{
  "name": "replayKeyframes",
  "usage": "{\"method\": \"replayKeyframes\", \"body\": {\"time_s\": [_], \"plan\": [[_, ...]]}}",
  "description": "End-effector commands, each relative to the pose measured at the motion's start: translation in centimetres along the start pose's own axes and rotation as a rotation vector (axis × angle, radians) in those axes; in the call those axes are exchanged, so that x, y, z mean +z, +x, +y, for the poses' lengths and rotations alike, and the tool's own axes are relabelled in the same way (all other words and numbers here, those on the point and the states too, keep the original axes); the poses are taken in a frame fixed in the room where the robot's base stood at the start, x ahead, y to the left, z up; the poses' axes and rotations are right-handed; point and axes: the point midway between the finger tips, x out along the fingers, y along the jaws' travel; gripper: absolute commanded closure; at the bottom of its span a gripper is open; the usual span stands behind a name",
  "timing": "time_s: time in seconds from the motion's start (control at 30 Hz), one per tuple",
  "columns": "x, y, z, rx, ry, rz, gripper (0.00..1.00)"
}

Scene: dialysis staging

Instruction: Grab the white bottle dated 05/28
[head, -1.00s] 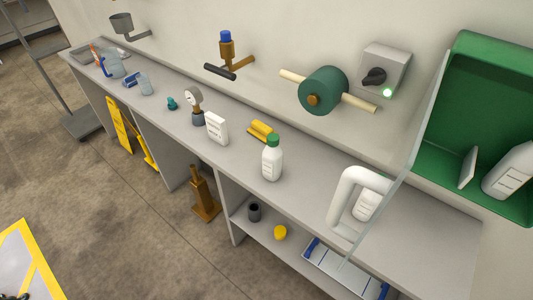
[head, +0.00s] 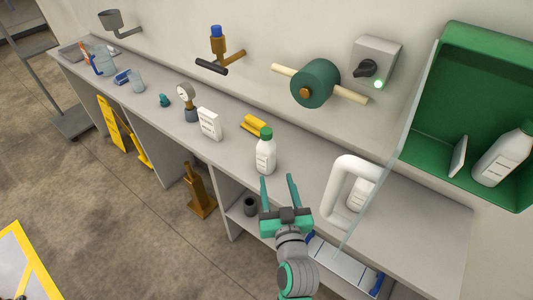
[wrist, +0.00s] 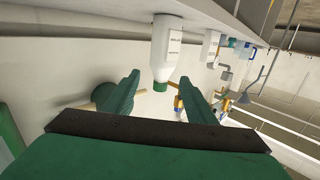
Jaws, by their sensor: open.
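A white bottle with a green cap (head: 265,157) stands upright on the grey counter. It also shows upside down in the wrist view (wrist: 168,42), beyond and between my fingertips. Its label print is too small to read a date. My gripper (head: 278,178) is open and empty, at the counter's front edge just short of this bottle; its two fingers also show in the wrist view (wrist: 160,82). A third white bottle (head: 502,157) stands in a green cabinet. Their dates are unreadable too.
A white box (head: 209,124), a gauge (head: 187,97) and a yellow object (head: 254,123) are near the green-capped bottle. A clear panel with the white handle (head: 336,190) stands to the right. The green cabinet (head: 432,115) is on the wall. The counter (head: 300,165) is clear right of the bottle.

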Motion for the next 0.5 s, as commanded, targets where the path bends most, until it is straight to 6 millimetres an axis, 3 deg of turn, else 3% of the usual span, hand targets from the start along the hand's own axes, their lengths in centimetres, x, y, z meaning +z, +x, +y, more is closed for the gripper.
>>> {"method": "replayKeyframes", "body": {"time_s": [0.03,0.2,0.5], "plan": [[-1.7,1.0,0.0,-0.017,-0.007,0.018,0.49],[-5.3,3.0,-0.3,-0.067,-0.027,0.044,0.49],[-7.2,5.3,-0.7,-0.098,-0.039,0.056,0.49]]}}
